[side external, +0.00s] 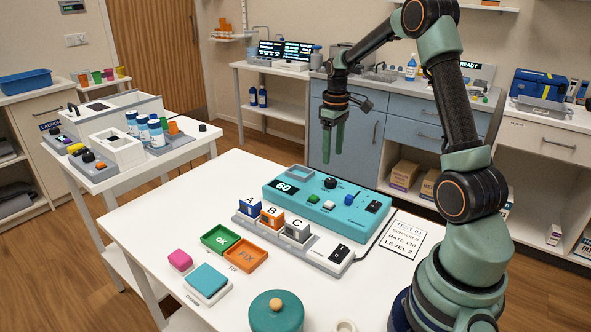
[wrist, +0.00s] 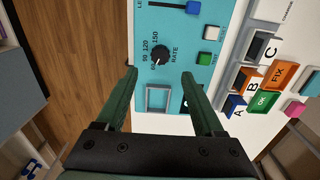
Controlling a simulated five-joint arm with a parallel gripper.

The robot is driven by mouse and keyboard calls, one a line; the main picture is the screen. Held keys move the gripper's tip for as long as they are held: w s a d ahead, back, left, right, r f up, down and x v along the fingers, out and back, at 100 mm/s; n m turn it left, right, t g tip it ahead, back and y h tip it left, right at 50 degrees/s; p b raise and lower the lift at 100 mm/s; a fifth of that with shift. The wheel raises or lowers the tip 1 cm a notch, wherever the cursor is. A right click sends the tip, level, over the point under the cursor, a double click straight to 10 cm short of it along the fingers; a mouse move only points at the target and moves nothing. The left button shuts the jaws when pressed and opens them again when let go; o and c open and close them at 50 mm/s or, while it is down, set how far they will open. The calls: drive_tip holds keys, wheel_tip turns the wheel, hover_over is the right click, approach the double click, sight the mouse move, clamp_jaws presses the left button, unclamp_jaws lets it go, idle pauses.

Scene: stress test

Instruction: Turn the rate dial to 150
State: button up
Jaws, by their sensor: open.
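The rate dial (side external: 330,183) is a black round knob on a teal control box (side external: 291,204). In the wrist view the dial (wrist: 160,55) has marks 60, 90, 120 and 150 beside it, and its white pointer mark appears to face the 60 end. The display (side external: 284,187) on the box reads 60. My gripper (side external: 332,157) is open and empty, with its green fingers pointing down above the far side of the box. In the wrist view the open fingertips (wrist: 159,76) frame the dial's area, apart from it.
The box also carries a green button (side external: 313,198), a blue-knobbed slider (side external: 350,200) and a black switch (side external: 374,206). Blocks A, B and C (side external: 272,217) stand in front. A printed card (side external: 405,236) reads rate 120. OK and FIX trays (side external: 245,259) lie front left.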

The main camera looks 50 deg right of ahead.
sight(331, 180)
wheel_tip(331, 180, down, 9)
drive_tip(key=shift+r, duration=0.2)
clamp_jaws()
